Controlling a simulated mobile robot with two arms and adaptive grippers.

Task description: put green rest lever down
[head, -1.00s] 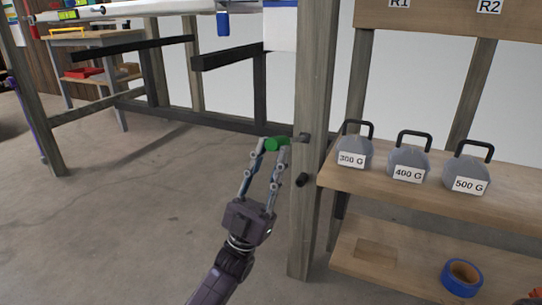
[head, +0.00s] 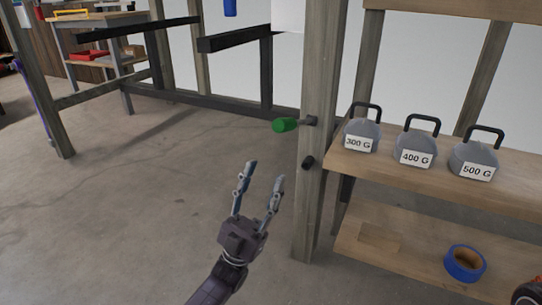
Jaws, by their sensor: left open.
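The green rest lever (head: 285,125) sticks out to the left from a dark mount (head: 311,121) on the wooden post (head: 318,90). It lies roughly level, its green end tilted slightly down. My left gripper (head: 261,170) is open and empty, below and a little left of the lever, with a clear gap between its fingertips and the green handle. A short dark peg (head: 308,162) sits on the post below the lever. My right gripper is not in view.
Grey weights marked 300 G (head: 362,137), 400 G (head: 416,149) and 500 G (head: 474,161) stand on the shelf right of the post. A blue tape roll (head: 464,263) lies on the lower shelf. The floor left of my gripper is clear.

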